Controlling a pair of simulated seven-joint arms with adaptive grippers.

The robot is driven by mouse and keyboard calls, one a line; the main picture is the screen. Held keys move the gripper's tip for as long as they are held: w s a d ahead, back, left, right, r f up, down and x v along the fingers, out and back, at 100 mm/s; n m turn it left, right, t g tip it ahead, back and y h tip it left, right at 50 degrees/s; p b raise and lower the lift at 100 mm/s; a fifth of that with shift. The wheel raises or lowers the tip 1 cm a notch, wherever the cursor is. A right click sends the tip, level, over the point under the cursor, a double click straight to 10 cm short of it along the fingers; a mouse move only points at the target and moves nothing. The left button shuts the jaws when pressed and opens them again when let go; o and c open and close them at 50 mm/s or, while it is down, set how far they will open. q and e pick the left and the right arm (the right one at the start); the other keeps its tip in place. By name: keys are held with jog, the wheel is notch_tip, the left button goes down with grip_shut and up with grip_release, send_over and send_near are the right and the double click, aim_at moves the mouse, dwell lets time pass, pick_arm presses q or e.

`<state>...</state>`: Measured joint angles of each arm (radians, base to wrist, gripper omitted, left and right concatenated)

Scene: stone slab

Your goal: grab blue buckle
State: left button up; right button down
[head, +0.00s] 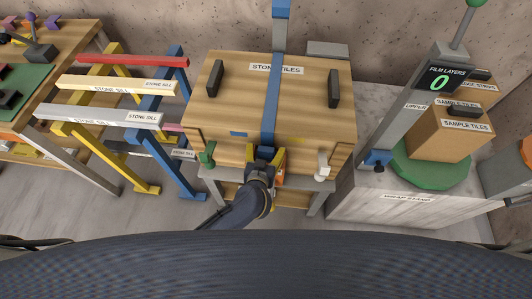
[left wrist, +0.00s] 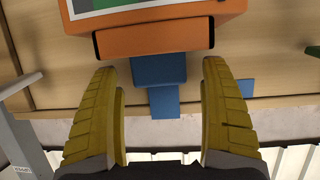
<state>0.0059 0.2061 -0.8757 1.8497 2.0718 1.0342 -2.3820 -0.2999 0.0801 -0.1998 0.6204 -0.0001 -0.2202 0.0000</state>
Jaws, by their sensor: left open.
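The blue buckle (left wrist: 158,69) shows in the left wrist view as a blue block below an orange block, with a narrower blue piece (left wrist: 163,102) hanging under it. In the head view the blue buckle (head: 266,152) is at the front of the wooden crate (head: 220,105), at the lower end of the blue strap (head: 270,105). My left gripper (head: 264,156) is at the crate's front. In the left wrist view its yellow fingers (left wrist: 160,72) are open, one on each side of the buckle, with gaps visible. My right gripper is not in view.
A green clamp (head: 207,154) and a white clamp (head: 323,165) flank the crate front. Trestles with stone sills (head: 100,113) stand left. A wrapping stand with a green turntable (head: 432,168) stands right.

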pick_arm(q)
jog(key=shift+w+d+f, duration=0.1)
jog(key=shift+w+f, duration=0.1)
jog(key=shift+w, duration=0.3)
jog(key=c, duration=1.3)
